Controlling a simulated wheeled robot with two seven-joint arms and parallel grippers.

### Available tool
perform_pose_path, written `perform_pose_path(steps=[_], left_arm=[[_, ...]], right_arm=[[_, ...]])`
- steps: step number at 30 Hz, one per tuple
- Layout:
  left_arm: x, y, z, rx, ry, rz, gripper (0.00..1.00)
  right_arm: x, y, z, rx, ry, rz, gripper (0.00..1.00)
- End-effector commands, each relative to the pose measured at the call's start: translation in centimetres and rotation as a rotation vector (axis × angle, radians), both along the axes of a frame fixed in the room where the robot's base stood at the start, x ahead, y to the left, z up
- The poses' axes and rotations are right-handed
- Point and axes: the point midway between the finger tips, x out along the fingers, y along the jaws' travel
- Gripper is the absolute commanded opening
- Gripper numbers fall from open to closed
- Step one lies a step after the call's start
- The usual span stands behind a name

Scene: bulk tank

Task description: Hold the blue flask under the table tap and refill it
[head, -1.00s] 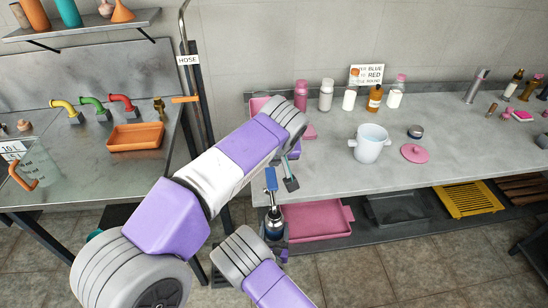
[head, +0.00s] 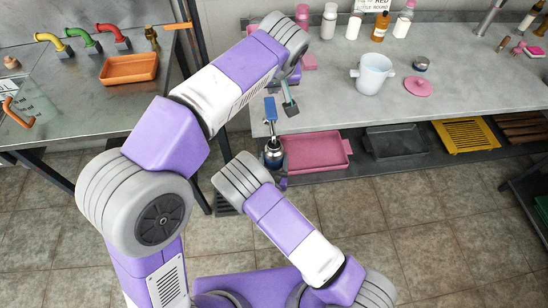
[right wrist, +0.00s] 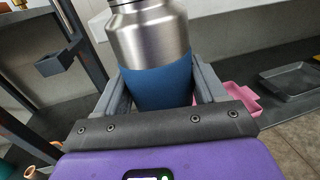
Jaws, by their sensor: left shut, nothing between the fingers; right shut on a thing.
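The flask (head: 273,153), steel above a blue band, is upright in front of the right table's left front edge. My right gripper (right wrist: 160,95) is shut on its blue band in the right wrist view; the flask's top is cut off there. My left gripper (head: 290,107) hangs from its bent arm, shut and empty, a little above and right of the flask in the head view. A blue paddle-like piece (head: 270,110) shows just above the flask; I cannot tell whether they touch. Its lower part and any water flow are unclear.
Yellow (head: 48,38), green (head: 79,33) and red taps (head: 110,32) stand over the left steel counter, with an orange tray (head: 130,68). The right table holds a white pot (head: 373,72) and pink lid (head: 418,86). A pink tray (head: 315,152) lies on the shelf below.

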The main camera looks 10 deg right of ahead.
Motion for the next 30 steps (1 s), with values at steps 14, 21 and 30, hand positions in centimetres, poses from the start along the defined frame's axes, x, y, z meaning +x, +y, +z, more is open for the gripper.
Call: perform_pose_path(steps=[14, 21, 30], left_arm=[[0.0, 0.0, 0.4, 0.000, 0.000, 0.000, 0.00], [0.0, 0.0, 0.5, 0.000, 0.000, 0.000, 0.00], [0.0, 0.0, 0.6, 0.000, 0.000, 0.000, 0.00]], right_arm=[[-2.5, 0.0, 0.1, -0.001, -0.001, 0.001, 0.27], [-3.9, 0.0, 0.0, 0.000, 0.000, 0.000, 0.27], [-5.6, 0.0, 0.0, 0.000, -0.001, 0.001, 0.27]])
